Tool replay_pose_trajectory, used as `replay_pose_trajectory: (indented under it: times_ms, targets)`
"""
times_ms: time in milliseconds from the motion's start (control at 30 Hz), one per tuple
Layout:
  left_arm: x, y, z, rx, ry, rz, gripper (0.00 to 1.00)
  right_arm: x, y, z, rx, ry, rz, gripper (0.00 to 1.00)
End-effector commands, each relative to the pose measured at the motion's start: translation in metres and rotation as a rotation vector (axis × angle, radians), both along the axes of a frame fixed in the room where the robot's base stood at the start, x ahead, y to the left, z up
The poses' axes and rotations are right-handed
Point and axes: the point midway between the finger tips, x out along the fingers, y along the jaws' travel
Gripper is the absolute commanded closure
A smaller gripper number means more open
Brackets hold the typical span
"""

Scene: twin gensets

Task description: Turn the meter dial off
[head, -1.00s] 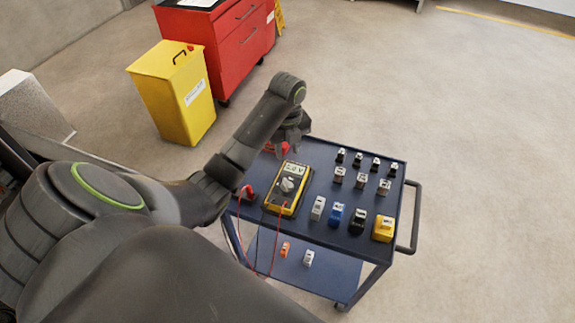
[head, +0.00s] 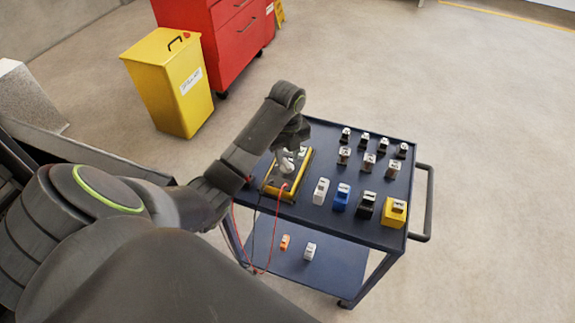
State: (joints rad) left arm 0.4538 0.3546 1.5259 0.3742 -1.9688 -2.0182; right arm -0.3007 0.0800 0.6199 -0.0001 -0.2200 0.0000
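The yellow and dark meter (head: 272,189) lies on the left part of the blue cart's top. Its pale grey dial (head: 285,164) shows below my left gripper (head: 287,150). My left gripper is over the meter's upper half and hides its display. The fingertips are close to the dial; I cannot tell whether they touch it, nor whether they are open or shut. The dial's setting is too small to read. A red lead (head: 278,213) hangs from the meter over the cart's front edge. My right gripper is not in view.
The cart top (head: 320,217) bears several small blocks right of the meter, including a blue one (head: 341,198) and a yellow one (head: 393,213). Its lower shelf holds an orange piece (head: 285,242) and a white piece (head: 310,250). A yellow bin (head: 165,90) and red cabinet (head: 232,45) stand behind.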

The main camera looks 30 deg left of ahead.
Motion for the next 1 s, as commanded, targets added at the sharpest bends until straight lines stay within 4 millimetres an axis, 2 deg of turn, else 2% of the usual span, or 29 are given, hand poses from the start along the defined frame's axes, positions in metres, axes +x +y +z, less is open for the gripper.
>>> replay_pose_trajectory:
  times_ms: [33, 200, 567, 833, 1000]
  targets:
    - [0.0, 0.0, -0.008, -0.001, 0.002, 0.001, 0.65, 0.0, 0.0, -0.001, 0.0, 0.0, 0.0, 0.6]
    - [0.0, 0.0, -0.024, -0.001, 0.001, 0.001, 0.65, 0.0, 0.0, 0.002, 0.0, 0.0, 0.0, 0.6]
    - [0.0, 0.0, -0.03, -0.001, -0.001, 0.0, 0.65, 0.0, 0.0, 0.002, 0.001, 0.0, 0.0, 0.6]
    - [0.0, 0.0, -0.03, -0.001, -0.001, 0.0, 0.99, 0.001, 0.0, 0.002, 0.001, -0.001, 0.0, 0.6]
    - [0.0, 0.0, -0.029, -0.001, -0.001, 0.001, 1.0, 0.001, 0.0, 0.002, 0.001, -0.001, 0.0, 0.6]
